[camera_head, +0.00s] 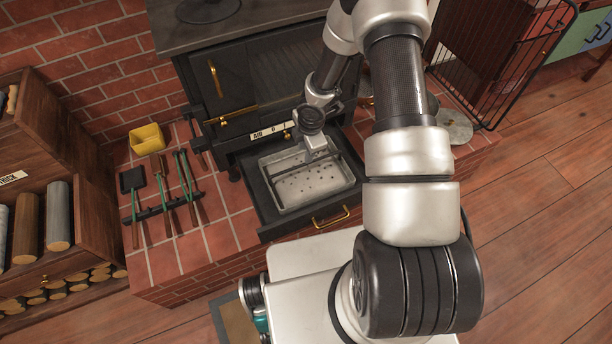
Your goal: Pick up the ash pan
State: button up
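The ash pan (310,187) is a grey metal tray with dark specks in its bottom. It sits inside the pulled-out black drawer (270,219) at the foot of the stove. My gripper (322,158) reaches down from above, over the far part of the pan. A dark bar-like shape shows by the gripper over the pan; I cannot tell whether it is fingers or part of the pan. Whether the fingers are open or touch the pan is too small to tell. My wrist covers part of the pan's far rim.
The black stove (235,85) with brass handles stands behind. The drawer has a brass handle (330,217). Left on the brick hearth are a yellow box (147,138) and several fire tools (163,190). A log shelf (60,190) is far left; a wire screen (515,60) stands right.

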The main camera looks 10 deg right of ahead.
jog(key=f, duration=0.4)
jog(key=shift+w+a+f+b, duration=0.1)
jog(key=shift+w+f+b, duration=0.1)
jog(key=shift+w+b, duration=0.2)
jog(key=f, duration=0.1)
jog(key=f+b, duration=0.1)
jog(key=f, duration=0.3)
jog(key=shift+w+d+f, duration=0.1)
jog(key=shift+w+d, duration=0.1)
jog(key=shift+d, duration=0.05)
grip_shut()
